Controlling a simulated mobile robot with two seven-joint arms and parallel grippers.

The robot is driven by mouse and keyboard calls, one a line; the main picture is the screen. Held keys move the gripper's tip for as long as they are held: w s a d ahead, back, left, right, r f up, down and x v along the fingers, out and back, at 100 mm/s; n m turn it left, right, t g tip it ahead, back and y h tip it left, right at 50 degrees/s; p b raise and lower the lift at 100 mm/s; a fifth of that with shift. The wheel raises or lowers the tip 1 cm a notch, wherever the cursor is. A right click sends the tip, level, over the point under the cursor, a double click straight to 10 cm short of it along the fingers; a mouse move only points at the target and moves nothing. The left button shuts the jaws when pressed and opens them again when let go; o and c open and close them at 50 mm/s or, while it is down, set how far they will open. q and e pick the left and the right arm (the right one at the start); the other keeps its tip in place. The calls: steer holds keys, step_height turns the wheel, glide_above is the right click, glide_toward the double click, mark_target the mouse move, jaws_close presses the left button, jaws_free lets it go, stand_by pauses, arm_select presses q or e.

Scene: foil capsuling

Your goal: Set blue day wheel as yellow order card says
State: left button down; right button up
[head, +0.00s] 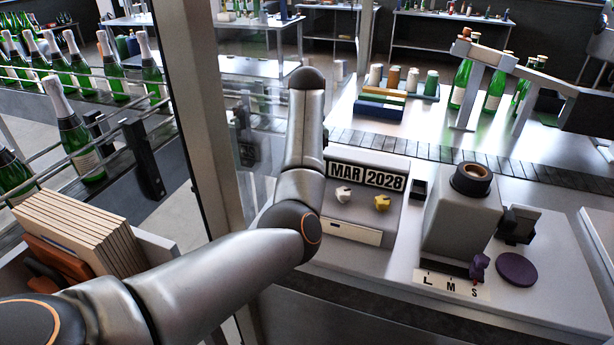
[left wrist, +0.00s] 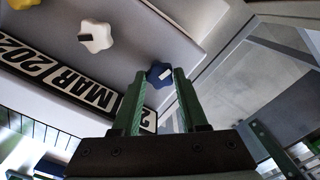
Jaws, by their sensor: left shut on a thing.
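The blue day wheel (left wrist: 160,75) shows in the left wrist view, a small dark blue knob with a white mark. My left gripper (left wrist: 160,80) is shut on it, with a green finger on either side. The date display (head: 367,176) reads MAR 2028 in the head view; my arm hides its day part. In the left wrist view a "2" shows at the day end, with the rest behind a finger. In the head view my arm hides the blue wheel and my left gripper. I cannot make out a yellow order card. My right gripper is not in view.
A white knob (head: 343,194) and a yellow knob (head: 382,203) sit beside the blue wheel's place, above a pale strip (head: 351,231). To the right stands a grey block (head: 462,215) with an L M S scale (head: 452,287). A clear upright panel is close left.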

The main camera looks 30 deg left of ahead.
arm_select(q)
steer(key=shift+m, duration=0.6)
steer(key=shift+c, duration=2.2)
jaws_free()
steer(key=shift+r, duration=0.1)
step_height(320, 180, up, 12)
steer(key=shift+r, duration=0.2)
steer(key=shift+f, duration=0.1)
